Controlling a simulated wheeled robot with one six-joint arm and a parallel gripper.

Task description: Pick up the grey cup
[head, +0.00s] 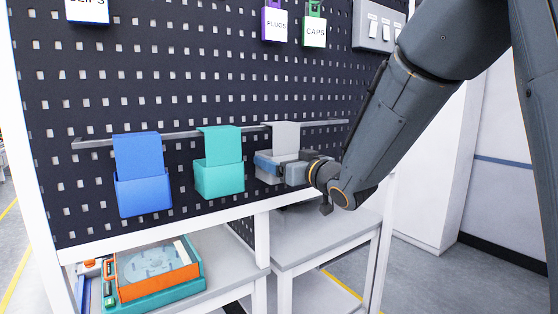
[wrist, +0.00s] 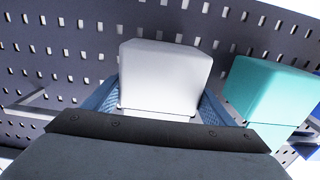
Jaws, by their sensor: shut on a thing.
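The grey cup (head: 286,136) hangs on the rail of the pegboard, at the right end of a row of cups. In the head view my gripper (head: 276,166) reaches it from the right and covers part of its lower body. In the wrist view the pale grey cup (wrist: 160,78) sits between the two blue-padded fingers of my gripper (wrist: 158,104), one along each side. The gripper is shut on the cup. The cup's lower part is hidden behind the gripper body. The cup looks upright and still at the rail.
A teal cup (head: 219,175) hangs left of the grey one, and a blue cup (head: 142,190) further left. The rail (head: 95,143) runs across the dark pegboard. Below are a shelf with a teal-orange box (head: 160,285) and a table (head: 325,240).

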